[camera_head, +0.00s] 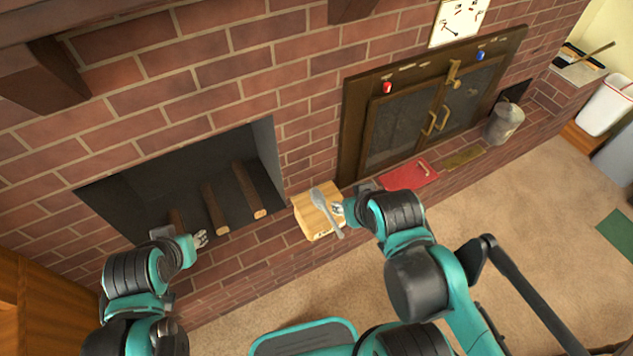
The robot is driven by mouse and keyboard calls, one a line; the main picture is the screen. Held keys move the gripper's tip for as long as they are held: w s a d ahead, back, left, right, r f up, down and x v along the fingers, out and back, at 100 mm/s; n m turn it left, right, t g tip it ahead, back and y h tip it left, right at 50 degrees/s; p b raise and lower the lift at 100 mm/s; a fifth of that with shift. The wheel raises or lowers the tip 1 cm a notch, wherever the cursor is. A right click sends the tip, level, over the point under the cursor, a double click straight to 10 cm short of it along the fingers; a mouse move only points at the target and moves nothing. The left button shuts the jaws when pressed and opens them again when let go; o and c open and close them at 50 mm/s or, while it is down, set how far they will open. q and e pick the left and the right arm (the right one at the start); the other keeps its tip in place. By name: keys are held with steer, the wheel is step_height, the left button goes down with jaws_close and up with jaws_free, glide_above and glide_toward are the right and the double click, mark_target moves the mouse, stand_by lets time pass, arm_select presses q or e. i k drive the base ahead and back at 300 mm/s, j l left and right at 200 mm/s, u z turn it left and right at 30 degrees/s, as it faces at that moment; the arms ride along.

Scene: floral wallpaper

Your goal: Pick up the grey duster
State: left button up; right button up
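A red book-like object (408,175) lies on the ledge (445,178) right of the block. Logs (214,210) lie in the fireplace opening. A metal bucket (504,123) stands farther right, beyond the glass-doored cabinet (425,110). The carpet (530,215) at right is mostly clear.

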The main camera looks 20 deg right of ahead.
mark_target(318, 199)
steer(key=u, duration=1.1)
steer(key=z, duration=1.25)
steer(key=u, duration=0.3)
steer(key=l+u, duration=0.4)
steer(key=l, duration=0.25)
steer(key=l+u, duration=0.4)
steer(key=l, duration=0.65)
steer(key=k+l, duration=0.15)
steer(key=l, duration=0.25)
steer(key=l+u, duration=0.1)
steer(key=l, duration=0.35)
steer(key=k, duration=0.05)
